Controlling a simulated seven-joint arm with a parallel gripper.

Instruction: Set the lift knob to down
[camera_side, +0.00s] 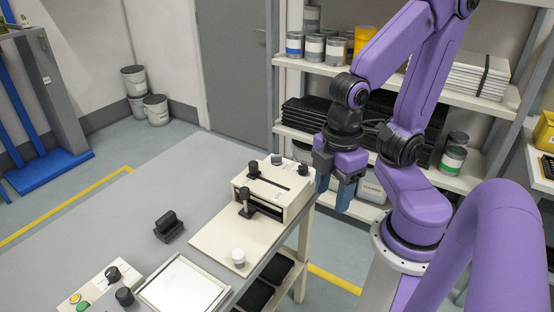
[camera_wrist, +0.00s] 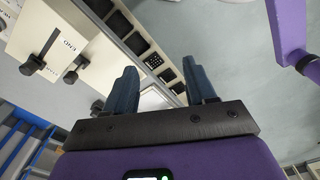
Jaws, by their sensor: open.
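Several black knobs show, and I cannot tell which is the lift knob or how it is set. In the side view, a cream machine (camera_side: 284,197) on the bench has black knobs (camera_side: 253,168) on top and a black lever handle (camera_side: 244,197) at its front. A cream control panel (camera_side: 96,287) at lower left has a black knob (camera_side: 112,273) and another black knob (camera_side: 124,296). My gripper (camera_side: 334,188) hangs empty just right of the machine, past the bench edge. In the wrist view, its blue fingers (camera_wrist: 160,76) are apart with nothing between them.
A white screen plate (camera_side: 185,286), a black-handled block (camera_side: 168,225) and a small white jar (camera_side: 238,257) are on the bench (camera_side: 125,212). Shelves (camera_side: 288,63) with cans stand behind my arm. The bench's left part is clear.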

